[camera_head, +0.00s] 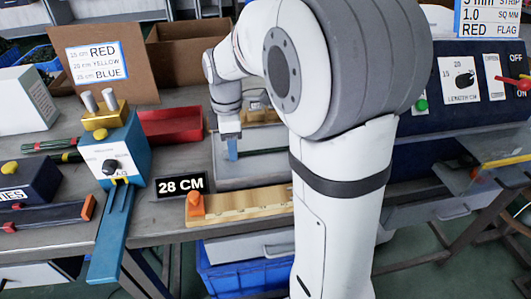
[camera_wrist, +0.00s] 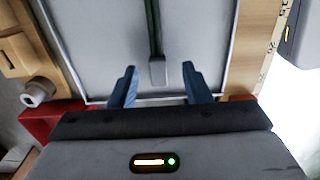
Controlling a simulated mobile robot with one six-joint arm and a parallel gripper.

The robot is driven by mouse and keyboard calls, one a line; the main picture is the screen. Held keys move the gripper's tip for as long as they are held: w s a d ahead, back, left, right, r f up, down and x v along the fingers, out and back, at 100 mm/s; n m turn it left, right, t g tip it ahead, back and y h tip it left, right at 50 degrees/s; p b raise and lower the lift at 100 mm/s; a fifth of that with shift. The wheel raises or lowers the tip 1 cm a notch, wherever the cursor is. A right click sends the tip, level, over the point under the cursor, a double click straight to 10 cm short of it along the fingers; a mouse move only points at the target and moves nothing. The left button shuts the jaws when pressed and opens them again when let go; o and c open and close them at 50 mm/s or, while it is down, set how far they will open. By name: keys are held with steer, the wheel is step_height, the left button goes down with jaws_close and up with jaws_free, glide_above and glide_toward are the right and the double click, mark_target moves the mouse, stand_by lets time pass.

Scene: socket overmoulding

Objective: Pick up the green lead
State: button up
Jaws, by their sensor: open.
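The green lead (camera_wrist: 152,28) shows in the wrist view as a thin dark green strip on a pale grey tray (camera_wrist: 95,45). A small grey block (camera_wrist: 158,73) is at its near end. My gripper (camera_wrist: 159,68) is open, with its two blue fingers on either side of that grey block in the picture. I see no contact, and the height gap cannot be judged. In the head view my gripper (camera_head: 232,150) points down over the grey tray (camera_head: 262,173).
A red bin (camera_head: 170,127) stands left of the tray. A wooden ruler board (camera_head: 245,205) with an orange block lies in front, beside the 28 CM display (camera_head: 181,186). A blue machine (camera_head: 115,155) stands at left. A dark control panel (camera_head: 465,90) is at right.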

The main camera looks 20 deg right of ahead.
steer(key=shift+f, duration=0.65)
steer(key=shift+c, duration=0.3)
jaws_close()
steer(key=shift+r, duration=0.1)
